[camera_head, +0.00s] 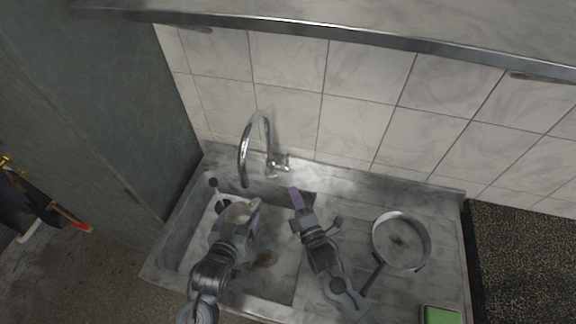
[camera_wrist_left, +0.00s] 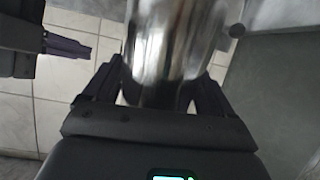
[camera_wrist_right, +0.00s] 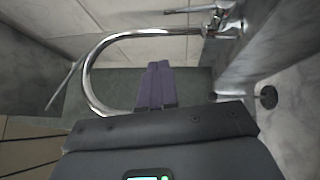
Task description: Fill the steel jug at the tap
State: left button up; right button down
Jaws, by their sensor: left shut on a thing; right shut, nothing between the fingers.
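The steel jug (camera_head: 237,212) is over the left part of the sink basin, below and slightly left of the tap spout. My left gripper (camera_wrist_left: 158,92) is shut on the jug, which fills the middle of the left wrist view (camera_wrist_left: 178,40). The chrome tap (camera_head: 244,150) arches up behind the basin, with its handle (camera_head: 279,163) to the right of the spout. My right gripper (camera_head: 296,197) is shut and empty, right of the jug and below the tap handle. In the right wrist view the tap's curved spout (camera_wrist_right: 92,75) passes beside its fingers. The jug's contents cannot be told.
The sink basin (camera_head: 185,235) lies under both arms, with a brown patch (camera_head: 262,260) on its floor. A pan (camera_head: 402,215) stands on the drainboard at right, near a green sponge (camera_head: 440,316). The tiled wall (camera_head: 360,105) closes the back, a tall grey panel (camera_head: 110,110) the left.

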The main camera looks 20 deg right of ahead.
pick_arm(q)
jog(key=shift+r, duration=0.1)
pick_arm(e)
jog(key=f+h, duration=0.1)
jog(key=f, duration=0.1)
pick_arm(q)
jog(key=shift+w, duration=0.1)
pick_arm(e)
jog(key=m, duration=0.1)
send_near(287, 161)
jog(key=w+a+r, duration=0.3)
jog(key=a+r, duration=0.1)
pick_arm(q)
jog(key=shift+d, duration=0.1)
pick_arm(e)
jog(key=shift+w+d, duration=1.25)
jog(key=shift+w, duration=0.3)
